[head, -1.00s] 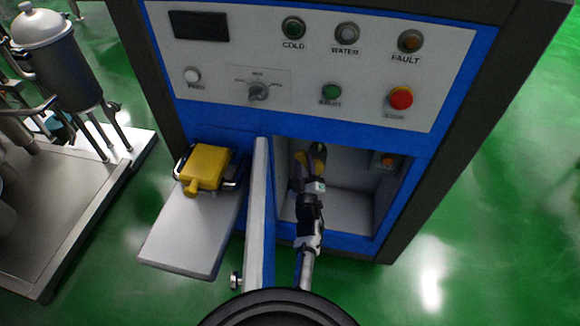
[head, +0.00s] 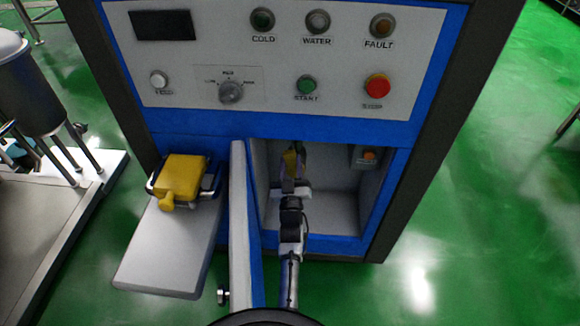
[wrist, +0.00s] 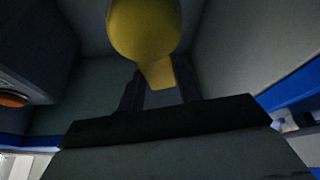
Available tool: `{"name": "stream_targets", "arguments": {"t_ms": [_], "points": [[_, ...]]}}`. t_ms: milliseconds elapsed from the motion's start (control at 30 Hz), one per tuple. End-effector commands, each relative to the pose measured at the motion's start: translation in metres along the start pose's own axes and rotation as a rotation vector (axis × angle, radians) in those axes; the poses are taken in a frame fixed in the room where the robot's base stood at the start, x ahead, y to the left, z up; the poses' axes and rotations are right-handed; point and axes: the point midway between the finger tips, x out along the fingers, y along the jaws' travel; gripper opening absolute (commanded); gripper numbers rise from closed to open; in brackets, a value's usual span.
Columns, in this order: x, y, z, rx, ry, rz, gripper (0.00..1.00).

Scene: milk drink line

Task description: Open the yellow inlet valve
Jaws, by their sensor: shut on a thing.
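The yellow inlet valve (head: 290,158) is inside the open recess of the cabinet, mostly covered by my gripper in the head view. In the wrist view its round yellow knob (wrist: 143,28) is at the top, with a short yellow lever (wrist: 158,74) coming down from it. My gripper (wrist: 160,92) is shut on this lever, one dark finger on each side. In the head view my gripper (head: 291,175) reaches into the recess from the front. How far the valve is turned cannot be told.
The recess (head: 338,205) has close side walls and an orange button (head: 369,156) at its right. An open door (head: 240,215) stands just left of my arm. A yellow padlock-like block (head: 182,178) sits left of that. Buttons, including a red stop (head: 377,86), are above.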

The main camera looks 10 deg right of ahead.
Motion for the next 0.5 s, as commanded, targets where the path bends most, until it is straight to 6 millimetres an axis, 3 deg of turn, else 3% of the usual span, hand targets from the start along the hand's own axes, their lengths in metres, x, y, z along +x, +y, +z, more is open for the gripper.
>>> {"name": "stream_targets", "arguments": {"t_ms": [267,300,467,500], "points": [[0.0023,0.0000,-0.0021,0.000,0.002,0.000,0.00],[0.0023,0.0000,-0.0022,0.000,0.002,0.000,0.36],[0.0017,0.0000,-0.0016,-0.001,0.001,0.000,0.56],[0.0015,0.0000,-0.0013,-0.001,0.001,0.000,0.56]]}}
